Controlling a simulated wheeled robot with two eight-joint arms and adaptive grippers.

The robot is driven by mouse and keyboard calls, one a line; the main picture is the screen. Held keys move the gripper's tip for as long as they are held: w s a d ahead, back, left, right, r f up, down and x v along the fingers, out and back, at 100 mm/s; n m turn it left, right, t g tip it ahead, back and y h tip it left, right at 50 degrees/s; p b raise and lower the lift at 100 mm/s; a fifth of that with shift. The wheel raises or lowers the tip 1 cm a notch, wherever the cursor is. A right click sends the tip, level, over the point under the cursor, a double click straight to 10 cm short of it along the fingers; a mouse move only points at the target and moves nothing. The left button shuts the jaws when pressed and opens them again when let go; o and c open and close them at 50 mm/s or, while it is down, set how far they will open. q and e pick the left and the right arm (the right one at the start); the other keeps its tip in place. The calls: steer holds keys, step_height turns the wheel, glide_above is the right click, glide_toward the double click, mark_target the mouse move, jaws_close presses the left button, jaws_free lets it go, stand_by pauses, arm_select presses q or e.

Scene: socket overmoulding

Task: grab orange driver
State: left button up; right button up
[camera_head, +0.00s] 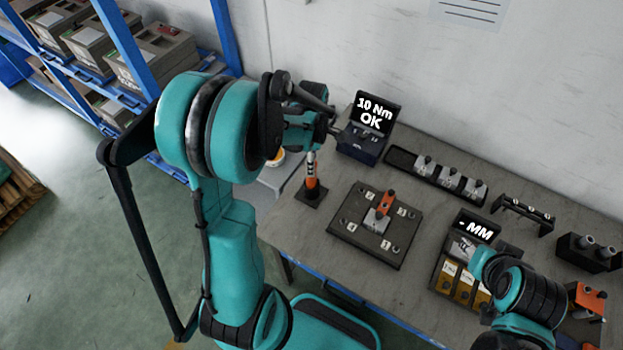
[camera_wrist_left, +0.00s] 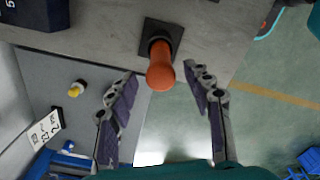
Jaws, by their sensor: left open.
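The orange driver (camera_head: 312,174) stands upright in a small black square base (camera_head: 311,197) on the table. In the left wrist view the driver (camera_wrist_left: 160,72) is seen from its rounded orange handle end, with the black base (camera_wrist_left: 153,28) behind it. My left gripper (camera_wrist_left: 161,82) is open, its two fingers on either side of the handle in that view, with visible gaps to both. In the head view my left wrist hangs just above the driver and hides its upper end. My right arm is at the lower right; its gripper cannot be made out.
A torque display box (camera_head: 369,132) reading "10 Nm OK" stands close behind the driver. A dark fixture plate (camera_head: 350,232) with an orange clamp (camera_head: 387,199) lies to its right. A gauge display (camera_head: 474,226), a parts tray (camera_head: 403,160) and a black rack (camera_head: 522,214) stand further right.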

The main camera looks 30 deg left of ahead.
mark_target(311, 179)
arm_select(q)
step_height(311, 179, down, 2)
steer(key=shift+f, duration=0.2)
jaws_close()
steer(key=shift+r, duration=0.15)
